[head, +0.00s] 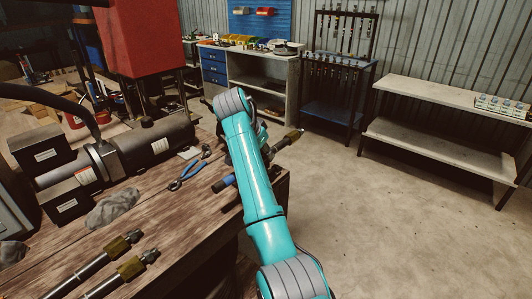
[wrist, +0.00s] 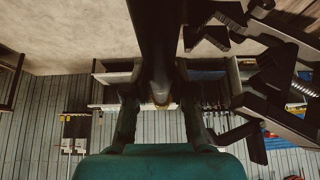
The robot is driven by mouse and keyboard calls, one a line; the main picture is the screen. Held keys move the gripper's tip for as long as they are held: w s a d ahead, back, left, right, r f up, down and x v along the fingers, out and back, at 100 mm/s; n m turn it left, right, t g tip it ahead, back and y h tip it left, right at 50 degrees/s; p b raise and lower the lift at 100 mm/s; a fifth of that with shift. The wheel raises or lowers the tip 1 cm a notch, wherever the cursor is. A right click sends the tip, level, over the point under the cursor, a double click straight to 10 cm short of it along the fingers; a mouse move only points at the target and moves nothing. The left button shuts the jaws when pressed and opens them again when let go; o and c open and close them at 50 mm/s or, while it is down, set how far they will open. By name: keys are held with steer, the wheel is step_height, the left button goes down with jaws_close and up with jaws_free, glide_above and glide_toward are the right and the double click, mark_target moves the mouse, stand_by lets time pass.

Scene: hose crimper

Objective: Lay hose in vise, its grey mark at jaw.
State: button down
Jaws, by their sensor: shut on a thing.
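My gripper is hidden behind my teal arm in the head view. In the wrist view its two dark fingers (wrist: 160,112) are shut on a dark hose (wrist: 158,40), which runs from the top edge to between them. In the head view a hose end with a brass fitting (head: 292,136) sticks out to the right of my arm. A dark piece with a blue section (head: 228,181) shows in line with it on the left, by the bench edge. I cannot pick out the vise for certain, nor see a grey mark.
The wooden bench (head: 185,220) holds blue-handled pliers (head: 187,176), a grey rag (head: 115,208) and a dark machine with a cylinder (head: 155,143). Two more hoses with brass fittings (head: 122,245) lie at its front. Dark stepped metal parts (wrist: 235,25) stand right of the hose in the wrist view. Open floor (head: 390,230) lies right.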

steer(key=shift+w+a+f, duration=0.7)
steer(key=shift+a+f, duration=0.05)
steer(key=shift+a, duration=0.2)
steer(key=shift+w+a+f, duration=0.7)
steer(key=shift+a+f, duration=0.05)
steer(key=shift+a, duration=0.2)
steer(key=shift+w+a+f, duration=0.9)
steer(key=shift+a+f, duration=0.2)
steer(key=shift+f, duration=0.05)
steer(key=shift+s+f, duration=0.1)
steer(key=shift+f, duration=0.55)
steer(key=shift+s+f, duration=0.15)
steer(key=shift+f, duration=0.5)
steer(key=c, duration=1.2)
jaws_free()
steer(key=o, duration=0.3)
steer(key=shift+f, duration=0.1)
steer(key=shift+w+r, duration=0.2)
